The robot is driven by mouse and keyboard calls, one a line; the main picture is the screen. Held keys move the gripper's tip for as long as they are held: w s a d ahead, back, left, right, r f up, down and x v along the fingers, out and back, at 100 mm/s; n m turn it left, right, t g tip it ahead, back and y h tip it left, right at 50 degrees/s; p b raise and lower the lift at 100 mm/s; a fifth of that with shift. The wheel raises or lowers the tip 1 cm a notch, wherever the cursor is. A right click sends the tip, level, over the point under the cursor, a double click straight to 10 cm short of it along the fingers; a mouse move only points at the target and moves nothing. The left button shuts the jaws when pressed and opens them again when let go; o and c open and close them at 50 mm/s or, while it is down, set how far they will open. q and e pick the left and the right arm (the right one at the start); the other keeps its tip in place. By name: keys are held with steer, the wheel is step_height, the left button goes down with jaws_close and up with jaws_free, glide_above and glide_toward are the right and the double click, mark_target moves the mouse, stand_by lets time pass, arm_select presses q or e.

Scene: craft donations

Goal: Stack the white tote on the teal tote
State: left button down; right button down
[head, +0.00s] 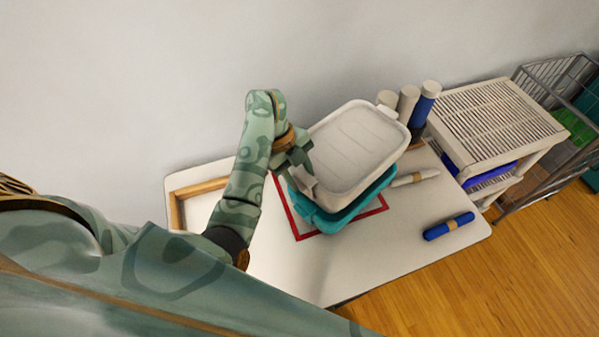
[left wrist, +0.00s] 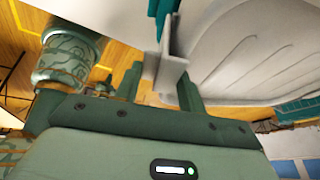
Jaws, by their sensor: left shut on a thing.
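The white tote (head: 358,150) is over the teal tote (head: 345,212) in the head view, roughly lined up with it and slightly tilted in the picture. I cannot tell whether they touch. The teal tote is mostly hidden, with only its near and right rim showing. My left gripper (head: 302,172) is shut on the white tote's left end. In the left wrist view, the fingers (left wrist: 172,88) close on its pale handle, and the white tote (left wrist: 245,50) fills the upper right. My right gripper is not in view.
A red outline (head: 302,231) marks the table (head: 400,245) around the teal tote. Behind stand several rolls (head: 422,108). A white roll (head: 415,177) and a blue roll (head: 449,226) lie to the right. A wooden frame (head: 178,212) lies left. A slatted shelf (head: 497,120) stands right.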

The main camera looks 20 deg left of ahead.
arm_select(q)
steer(key=shift+d+r, duration=0.1)
steer(key=shift+d, duration=0.05)
steer(key=shift+f, duration=0.3)
stand_by(0.4)
steer(key=shift+w, duration=0.1)
steer(key=c, duration=0.9)
jaws_free()
steer(key=shift+o, duration=0.7)
steer(key=p+v, duration=0.8)
steer(key=v, duration=0.8)
steer(key=shift+r, duration=0.1)
